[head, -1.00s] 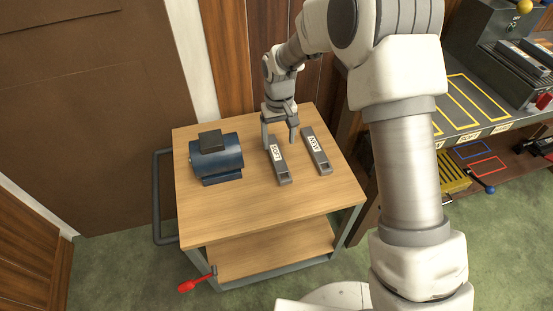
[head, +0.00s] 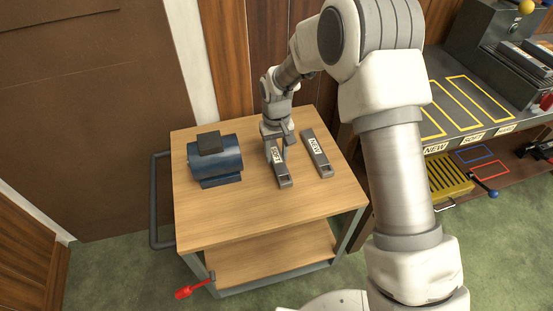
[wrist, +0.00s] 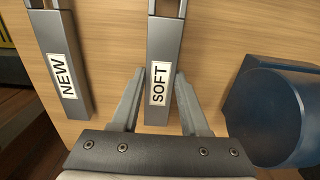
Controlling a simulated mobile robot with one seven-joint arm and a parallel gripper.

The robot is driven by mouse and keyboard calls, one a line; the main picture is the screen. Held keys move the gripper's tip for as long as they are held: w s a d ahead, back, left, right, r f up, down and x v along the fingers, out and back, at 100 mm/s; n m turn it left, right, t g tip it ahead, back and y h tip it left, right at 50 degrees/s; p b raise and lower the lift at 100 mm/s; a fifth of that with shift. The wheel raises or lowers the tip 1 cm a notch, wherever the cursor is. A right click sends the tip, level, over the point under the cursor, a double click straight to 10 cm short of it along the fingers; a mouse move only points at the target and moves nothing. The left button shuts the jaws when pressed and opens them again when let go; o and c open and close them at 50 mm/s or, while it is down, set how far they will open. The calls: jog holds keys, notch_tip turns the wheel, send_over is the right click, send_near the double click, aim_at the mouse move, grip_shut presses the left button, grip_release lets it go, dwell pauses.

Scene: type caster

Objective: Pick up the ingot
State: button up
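Two grey ingots lie on the wooden cart top. The SOFT ingot (head: 282,176) is in the middle, and it also shows in the wrist view (wrist: 166,45). The NEW ingot (head: 319,158) lies to its right in the head view and to its left in the wrist view (wrist: 62,62). My gripper (head: 277,153) is at the far end of the SOFT ingot. In the wrist view my gripper (wrist: 157,85) is open, with one finger on each side of the SOFT ingot's labelled end. Small gaps show between the fingers and the ingot.
A blue motor-like cylinder (head: 215,159) sits on the cart top (head: 240,220) left of the SOFT ingot. A grey bench (head: 466,118) with yellow outlines and labels stands at the right. The cart's front area is clear.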

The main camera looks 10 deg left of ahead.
grip_shut()
dwell(0.8)
jog(key=shift+w+r, duration=0.1)
